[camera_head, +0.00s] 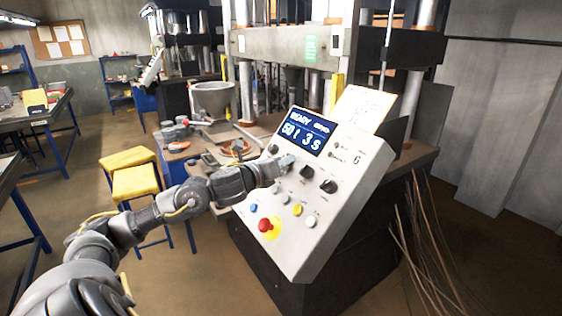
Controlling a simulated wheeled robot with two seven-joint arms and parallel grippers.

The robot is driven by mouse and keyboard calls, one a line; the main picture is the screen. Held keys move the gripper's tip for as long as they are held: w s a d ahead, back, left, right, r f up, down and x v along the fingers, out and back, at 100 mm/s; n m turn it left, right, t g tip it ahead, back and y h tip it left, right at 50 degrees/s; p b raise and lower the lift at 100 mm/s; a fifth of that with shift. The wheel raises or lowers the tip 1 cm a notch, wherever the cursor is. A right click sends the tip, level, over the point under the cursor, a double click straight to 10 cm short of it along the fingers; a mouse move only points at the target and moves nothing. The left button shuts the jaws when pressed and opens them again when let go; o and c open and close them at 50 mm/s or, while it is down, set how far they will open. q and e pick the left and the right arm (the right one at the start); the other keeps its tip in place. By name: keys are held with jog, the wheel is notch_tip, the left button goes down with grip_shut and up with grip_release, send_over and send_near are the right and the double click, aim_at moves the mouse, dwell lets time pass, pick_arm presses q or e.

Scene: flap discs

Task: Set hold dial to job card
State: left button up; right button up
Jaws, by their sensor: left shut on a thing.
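The sloped white control panel (318,240) stands in front of the press, with a blue display (305,132) reading READY, 50 t and 3 s. My left gripper (286,162) reaches in from the left and is shut at the panel's upper row of black dials, on a dial mostly hidden by the fingers. Other dials show at its upper left (272,149) and to its right, a middle one (306,171) and a right one (329,186). Their labels are too small to read. The job card (362,107) stands behind the panel's top edge; its writing is unclear. My right gripper is not in view.
Below the dials are coloured buttons and a red stop button (265,225) on yellow. A cluttered bench (190,152) lies left of the panel. Yellow stools (136,183) stand on the floor at left. Loose cables (425,240) hang at right.

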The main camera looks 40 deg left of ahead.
pick_arm(q)
jog(key=shift+n, duration=0.3)
jog(key=o, duration=1)
jog(key=shift+c, duration=0.2)
jog(key=shift+s+f+b, duration=0.1)
jog(key=shift+s+b, duration=0.25)
jog(key=shift+s, duration=0.25)
jog(key=s+r+b, duration=0.1)
jog(key=s+b, duration=0.1)
jog(key=s, duration=0.7)
jog(key=shift+s+d, duration=0.15)
jog(key=shift+s, duration=0.2)
